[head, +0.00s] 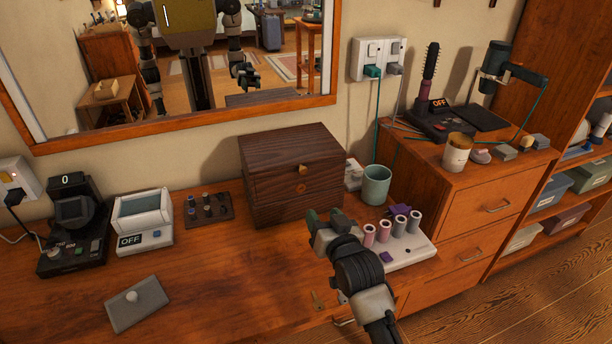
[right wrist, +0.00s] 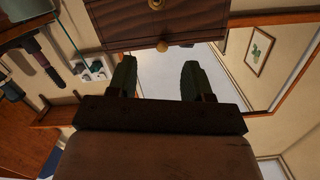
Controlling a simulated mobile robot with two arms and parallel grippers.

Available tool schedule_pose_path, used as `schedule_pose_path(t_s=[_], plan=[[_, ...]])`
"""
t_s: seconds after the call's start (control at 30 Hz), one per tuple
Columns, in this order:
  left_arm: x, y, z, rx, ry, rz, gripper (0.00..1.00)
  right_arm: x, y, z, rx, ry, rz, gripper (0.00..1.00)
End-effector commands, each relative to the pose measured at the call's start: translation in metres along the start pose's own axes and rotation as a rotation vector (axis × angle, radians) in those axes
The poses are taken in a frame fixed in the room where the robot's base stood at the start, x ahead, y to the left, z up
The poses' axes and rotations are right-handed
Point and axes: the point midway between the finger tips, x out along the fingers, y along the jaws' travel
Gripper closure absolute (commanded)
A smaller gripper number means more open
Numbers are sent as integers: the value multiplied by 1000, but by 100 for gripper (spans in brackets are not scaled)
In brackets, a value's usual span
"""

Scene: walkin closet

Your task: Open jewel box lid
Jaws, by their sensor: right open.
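The jewel box (head: 290,180) is a dark brown wooden box on the dresser top below the mirror. Its lid (head: 285,148) is shut. A small brass knob (head: 303,169) sits on its front, with a round brass piece below it. My right gripper (head: 322,217) is in front of the box's lower right front corner. In the right wrist view the open, empty fingers (right wrist: 158,78) point toward the box front (right wrist: 120,22), with a brass knob (right wrist: 162,46) just beyond and between them. My left gripper is not seen directly.
A green cup (head: 376,185) and a white tray with curlers (head: 410,248) stand right of the box. A small dark tray (head: 208,209) and a white device (head: 143,218) stand left of it. A flat grey lid (head: 137,303) lies at the front left. The dresser top between is clear.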

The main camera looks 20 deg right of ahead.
Motion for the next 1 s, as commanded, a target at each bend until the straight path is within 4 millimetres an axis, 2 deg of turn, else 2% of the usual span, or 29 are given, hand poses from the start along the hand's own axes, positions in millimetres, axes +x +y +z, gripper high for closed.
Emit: schedule_pose_path(t_s=[0.03, 0.1, 0.2, 0.27, 0.7, 0.83, 1.0], plan=[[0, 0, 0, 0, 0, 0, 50, 8, -3, -14, 16, 52, -9, 50], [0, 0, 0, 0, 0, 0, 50, 14, -5, -25, 28, 96, -17, 50], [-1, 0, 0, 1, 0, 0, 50, 22, -6, -30, 34, 116, -21, 50], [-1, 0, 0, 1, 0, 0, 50, 28, -6, -31, 33, 115, -21, 50], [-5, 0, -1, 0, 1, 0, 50, 105, -7, -38, 32, 110, -20, 50], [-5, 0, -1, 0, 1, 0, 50, 116, -7, -40, 32, 111, -21, 50], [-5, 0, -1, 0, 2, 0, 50, 121, -7, -40, 32, 110, -20, 50]])
